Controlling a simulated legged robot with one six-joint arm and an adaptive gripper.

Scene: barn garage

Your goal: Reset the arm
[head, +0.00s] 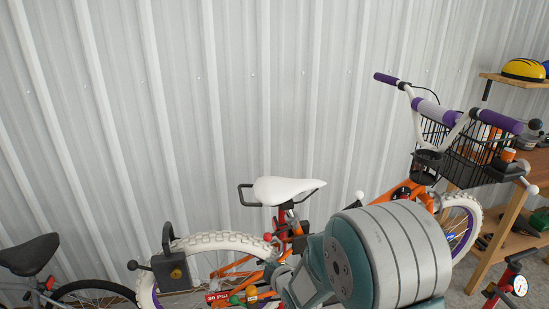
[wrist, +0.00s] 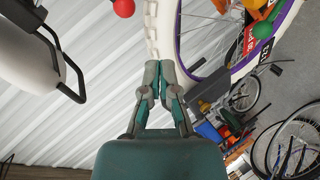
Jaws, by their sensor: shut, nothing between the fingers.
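My gripper (wrist: 158,68) shows in the wrist view with its two fingertips together and nothing between them. The tips overlap the lower edge of a white bicycle tyre (wrist: 158,22) with a purple rim; I cannot tell whether they touch it. In the head view my arm's large teal and grey link fills the lower middle, and I cannot make out the fingers behind it.
An orange bike with a white saddle (head: 286,189), white rear tyre (head: 222,241) and black wire basket (head: 466,150) stands along the metal wall (head: 240,90). A wooden workbench (head: 498,232) is at right. A black-saddled bike (head: 30,254) is at left.

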